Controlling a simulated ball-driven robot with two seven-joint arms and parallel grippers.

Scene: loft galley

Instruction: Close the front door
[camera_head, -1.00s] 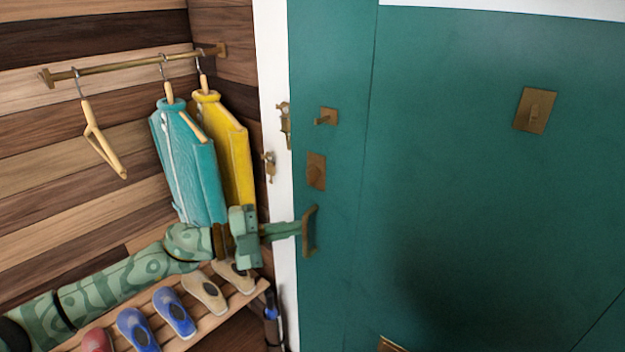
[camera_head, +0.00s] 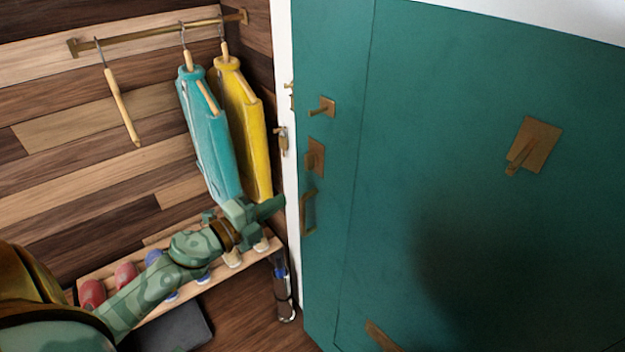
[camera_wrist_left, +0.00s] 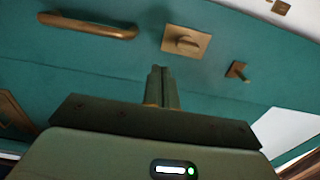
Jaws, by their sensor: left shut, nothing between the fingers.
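The teal front door (camera_head: 450,110) fills the right of the head view, its left edge beside the white door frame (camera_head: 286,60). I cannot tell if it is fully shut. A brass pull handle (camera_head: 306,214) is on the door near that edge; it also shows at the upper left in the left wrist view (camera_wrist_left: 88,25). My left gripper (camera_head: 279,204) is shut and empty, just left of the handle in the head view, apart from it. In the wrist view its fingertips (camera_wrist_left: 158,72) point towards the door below a brass thumb-turn plate (camera_wrist_left: 186,42). My right gripper is not in view.
Brass latch parts (camera_head: 283,141) are on the frame. Left of the door, teal (camera_head: 208,135) and yellow (camera_head: 240,125) garments and an empty hanger (camera_head: 122,105) hang from a rail (camera_head: 160,33). A shoe rack (camera_head: 95,268) stands below, with a dark cylindrical object (camera_head: 283,295) beside it.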

